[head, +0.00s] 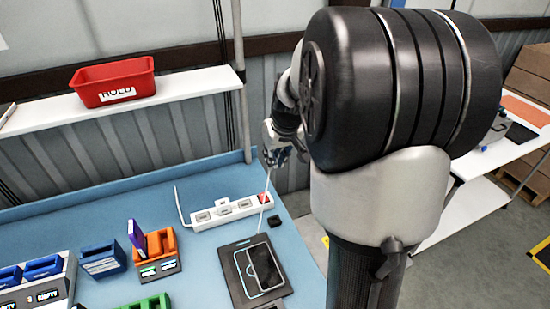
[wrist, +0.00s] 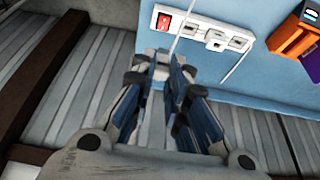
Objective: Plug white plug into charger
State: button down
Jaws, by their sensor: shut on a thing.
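A white power strip (head: 232,211) with several sockets and a red switch (head: 264,198) lies near the back of the blue table; it also shows at the top of the wrist view (wrist: 202,29). A white block, plug-like, sits up on its sockets (head: 223,204). My gripper (head: 271,160) is above and behind the strip's right end. In the wrist view its fingers (wrist: 164,66) are closed together around something pale, mostly hidden. A thin white cable (wrist: 181,25) runs from the fingertips past the switch end of the strip. I cannot make out the held plug's shape.
A dark pad with a phone (head: 264,267) lies in front of the strip, with a small black block (head: 274,221) between. Orange (head: 160,248), blue (head: 101,260) and green (head: 148,302) bins stand left. A red HOLD bin (head: 113,82) is on the shelf above.

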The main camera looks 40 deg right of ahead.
dwell(0.3)
notch_tip(320, 180, down, 12)
jog(key=b, duration=1)
dwell(0.8)
jog(key=w+a+p, duration=0.4)
jog(key=w+a, duration=0.8)
jog(key=shift+w+a+p, duration=0.15)
jog(key=shift+w+p, duration=0.1)
jog(key=shift+p, duration=0.05)
dwell(1.8)
jog(key=shift+f, duration=0.15)
jog(key=shift+f+b, duration=1.75)
jog(key=shift+f, duration=0.65)
